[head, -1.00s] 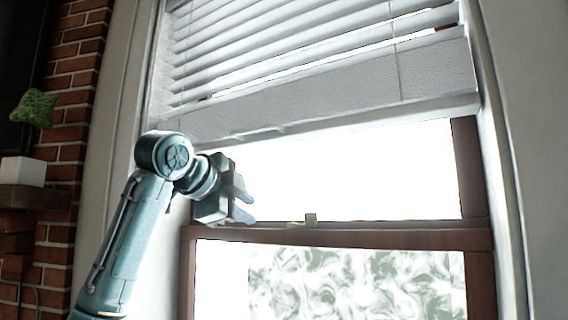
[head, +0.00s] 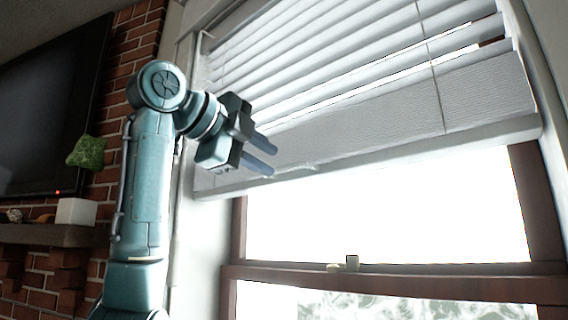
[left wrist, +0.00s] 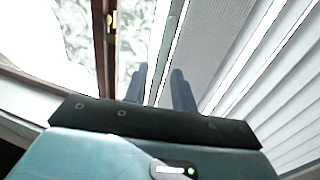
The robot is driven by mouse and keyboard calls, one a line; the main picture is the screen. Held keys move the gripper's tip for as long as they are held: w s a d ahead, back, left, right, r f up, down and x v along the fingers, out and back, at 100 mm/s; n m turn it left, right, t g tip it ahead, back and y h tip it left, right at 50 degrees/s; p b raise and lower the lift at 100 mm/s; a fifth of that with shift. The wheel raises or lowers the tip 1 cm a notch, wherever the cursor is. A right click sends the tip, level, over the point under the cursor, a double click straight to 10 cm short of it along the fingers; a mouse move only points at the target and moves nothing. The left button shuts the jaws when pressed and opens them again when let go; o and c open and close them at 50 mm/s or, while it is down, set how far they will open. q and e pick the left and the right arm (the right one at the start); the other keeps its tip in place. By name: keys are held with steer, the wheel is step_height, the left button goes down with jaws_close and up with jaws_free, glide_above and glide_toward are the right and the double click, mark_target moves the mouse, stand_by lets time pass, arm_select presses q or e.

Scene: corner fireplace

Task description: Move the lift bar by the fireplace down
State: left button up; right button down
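The lift bar (head: 400,150) is the pale bottom rail of the white blind (head: 390,110), slanting across the upper part of the window in the head view. A small raised grip (head: 297,171) shows on its lower edge. The fingertips overlap the bar in the picture; contact cannot be told. In the left wrist view, the open fingers (left wrist: 161,88) point toward the pale bar (left wrist: 170,40). My right gripper is not in view.
The brown window frame (head: 400,269) with a small latch (head: 352,263) is below the blind. At left are a brick wall (head: 125,55), a dark screen (head: 50,95), and a mantel shelf (head: 45,235) with a white block (head: 76,211) and a green object (head: 86,152).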

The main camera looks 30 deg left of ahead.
mark_target(281, 167)
arm_select(q)
steer(key=p+x, duration=0.1)
steer(key=x, duration=0.4)
steer(key=shift+w, duration=0.3)
steer(key=shift+f, duration=0.1)
steer(key=shift+c, duration=0.5)
jaws_close()
